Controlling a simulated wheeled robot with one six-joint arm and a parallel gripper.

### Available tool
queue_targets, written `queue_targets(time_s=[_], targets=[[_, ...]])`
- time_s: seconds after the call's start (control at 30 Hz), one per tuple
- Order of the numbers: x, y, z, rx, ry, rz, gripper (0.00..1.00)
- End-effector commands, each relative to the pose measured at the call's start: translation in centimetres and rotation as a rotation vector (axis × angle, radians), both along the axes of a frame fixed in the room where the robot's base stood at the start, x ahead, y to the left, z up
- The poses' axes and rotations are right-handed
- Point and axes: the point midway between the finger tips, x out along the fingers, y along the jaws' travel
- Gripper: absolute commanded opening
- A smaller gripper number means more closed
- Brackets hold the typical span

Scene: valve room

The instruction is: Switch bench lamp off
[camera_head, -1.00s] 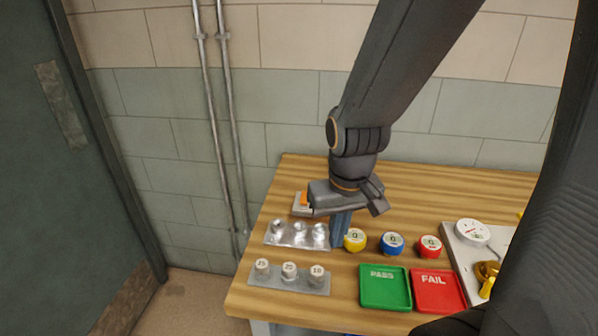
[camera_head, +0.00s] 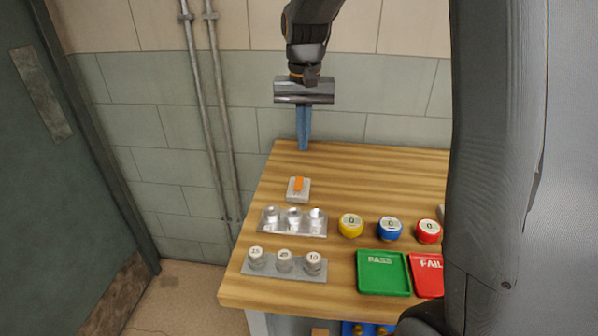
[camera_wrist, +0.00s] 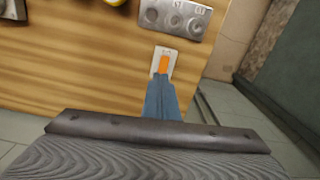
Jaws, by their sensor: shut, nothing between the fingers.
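A small light grey switch with an orange rocker (camera_head: 298,185) lies on the wooden bench, behind the silver block with three sockets. It also shows in the wrist view (camera_wrist: 164,63), just beyond my fingertips. My gripper (camera_head: 303,147) is shut and empty, its blue fingers pointing down over the back edge of the bench, behind the switch. In the wrist view the fingers overlap the near end of the switch, and I cannot tell from this whether they touch; in the head view they are clearly apart. No lamp is visible.
The wooden bench (camera_head: 380,170) holds a socket block (camera_head: 293,221), a plate with three labelled weights (camera_head: 284,263), yellow, blue and red round gauges (camera_head: 389,229), a green PASS tray (camera_head: 383,273) and a red FAIL tray (camera_head: 427,275). A wall with pipes stands behind.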

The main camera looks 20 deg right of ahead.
Motion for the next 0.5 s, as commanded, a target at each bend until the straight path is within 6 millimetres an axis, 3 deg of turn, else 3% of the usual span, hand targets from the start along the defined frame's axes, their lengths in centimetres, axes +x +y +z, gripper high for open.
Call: queue_targets(time_s=[0.03,0.17,0.5], targets=[[1.5,0.0,0.5,0.000,0.003,-0.022,0.00],[3.4,0.0,1.8,-0.001,0.016,-0.065,0.00],[3.9,0.0,2.3,-0.001,0.021,-0.080,0.00]])
